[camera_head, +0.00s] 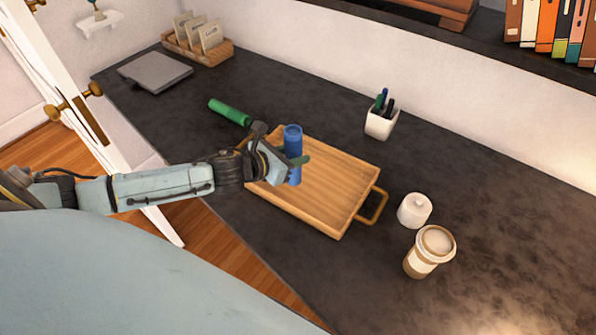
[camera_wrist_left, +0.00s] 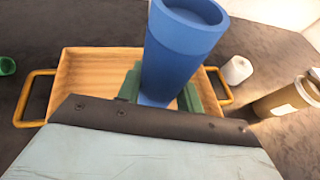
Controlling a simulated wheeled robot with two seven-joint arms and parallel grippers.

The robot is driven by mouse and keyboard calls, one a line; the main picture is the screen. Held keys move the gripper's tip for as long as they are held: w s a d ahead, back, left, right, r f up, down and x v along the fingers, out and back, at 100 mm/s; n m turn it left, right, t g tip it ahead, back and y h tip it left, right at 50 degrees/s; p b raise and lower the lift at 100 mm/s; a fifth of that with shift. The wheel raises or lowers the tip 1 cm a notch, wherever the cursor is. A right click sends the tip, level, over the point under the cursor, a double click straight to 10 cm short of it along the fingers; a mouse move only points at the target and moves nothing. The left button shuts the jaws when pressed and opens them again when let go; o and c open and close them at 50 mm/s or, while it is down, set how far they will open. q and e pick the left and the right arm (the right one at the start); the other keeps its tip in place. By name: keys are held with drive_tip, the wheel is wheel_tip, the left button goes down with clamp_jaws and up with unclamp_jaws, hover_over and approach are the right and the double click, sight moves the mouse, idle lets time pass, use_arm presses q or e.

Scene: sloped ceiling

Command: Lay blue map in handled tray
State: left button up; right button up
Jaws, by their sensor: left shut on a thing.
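The blue map (camera_head: 293,142) is a rolled blue tube, held upright over the wooden handled tray (camera_head: 335,226). My left gripper (camera_head: 296,163) is shut on the tube, with a green finger on each side. In the left wrist view the blue map (camera_wrist_left: 183,45) stands large in front of the tray (camera_wrist_left: 90,55), with a handle showing on each side. The tray floor that shows is bare. I cannot tell whether the tube's lower end touches the tray. My right gripper is not in view.
A green roll (camera_head: 230,112) lies left of the tray. A white pen cup (camera_head: 381,122) stands behind it. A white lidded jar (camera_head: 414,210) and a coffee cup (camera_head: 430,252) stand at right. A grey laptop (camera_head: 154,72) and a wooden file box (camera_head: 197,45) are at far left.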

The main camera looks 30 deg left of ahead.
use_arm(q)
drive_tip(key=shift+f+b, duration=0.45)
drive_tip(key=shift+f, duration=2.55)
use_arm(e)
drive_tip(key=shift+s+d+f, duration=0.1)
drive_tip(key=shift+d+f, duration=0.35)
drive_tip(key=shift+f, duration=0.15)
use_arm(q)
drive_tip(key=shift+f, duration=0.15)
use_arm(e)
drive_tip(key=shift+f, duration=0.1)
use_arm(q)
drive_tip(key=o, duration=1)
drive_tip(key=shift+r, duration=0.25)
drive_tip(key=v, duration=1.2)
drive_tip(key=shift+f, duration=0.15)
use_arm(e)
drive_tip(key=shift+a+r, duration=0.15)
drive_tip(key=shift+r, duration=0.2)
